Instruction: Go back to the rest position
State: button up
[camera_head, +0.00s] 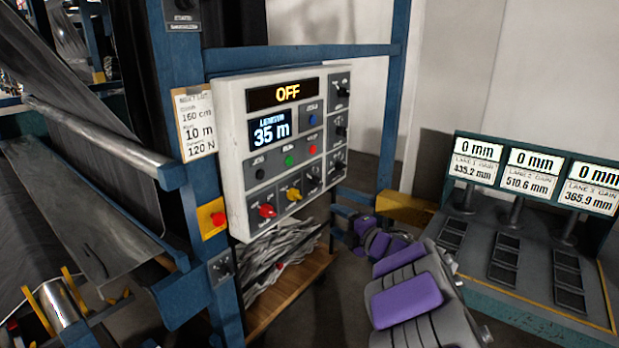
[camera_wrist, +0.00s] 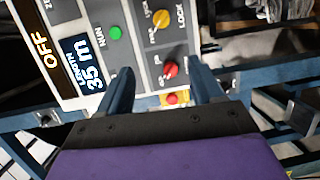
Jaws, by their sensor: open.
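My gripper is at the end of my purple and grey arm, in front of the control panel (camera_head: 285,150). In the wrist view my gripper (camera_wrist: 160,88) is open, with two blue-grey fingers apart and nothing between them but the view of the panel behind. The panel (camera_wrist: 140,45) shows sideways there, with "OFF" and "35 m" on its displays. A red knob (camera_wrist: 170,69) and a yellow knob (camera_wrist: 161,19) show beyond the fingers. In the head view the red knob (camera_head: 267,211) and yellow knob (camera_head: 293,194) sit at the panel's lower edge. Contact with the panel cannot be told.
A blue frame post (camera_head: 185,120) carries a paper card (camera_head: 194,122) and a red button on a yellow box (camera_head: 213,219). Dark rolls of sheet (camera_head: 80,195) stand left. A wooden cart (camera_head: 290,295) holds scrap below. A bench (camera_head: 520,265) with three "0 mm" displays stands right.

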jog(key=s+d+r+m+t+h, duration=0.1)
jog(key=s+d+r+m+h, duration=0.15)
jog(key=d+m+h, duration=0.35)
jog(key=s+d+r+m+t+h, duration=0.1)
jog(key=d+r+m+h, duration=0.35)
jog(key=d, duration=0.35)
jog(key=s+d+m+g+h, duration=0.2)
jog(key=s+d+m+h, duration=0.2)
jog(key=s+d+m, duration=0.15)
jog(key=s+f+m+g+h, duration=0.1)
jog(key=s+f+m+g, duration=0.2)
jog(key=s, duration=0.4)
jog(key=s+f+m+g, duration=0.2)
jog(key=s, duration=0.4)
jog(key=s+a+f+m+g+y, duration=0.1)
jog(key=s+a+f+g, duration=0.2)
jog(key=s, duration=0.8)
jog(key=s+a+f+m+g+y, duration=0.2)
jog(key=s+a, duration=0.5)
jog(key=s, duration=0.4)
jog(key=s+a+f+m+g+y, duration=0.1)
jog(key=s+a+f+g, duration=0.3)
jog(key=s, duration=0.7)
jog(key=shift+a+g+y, duration=0.55)
jog(key=shift+g, duration=0.25)
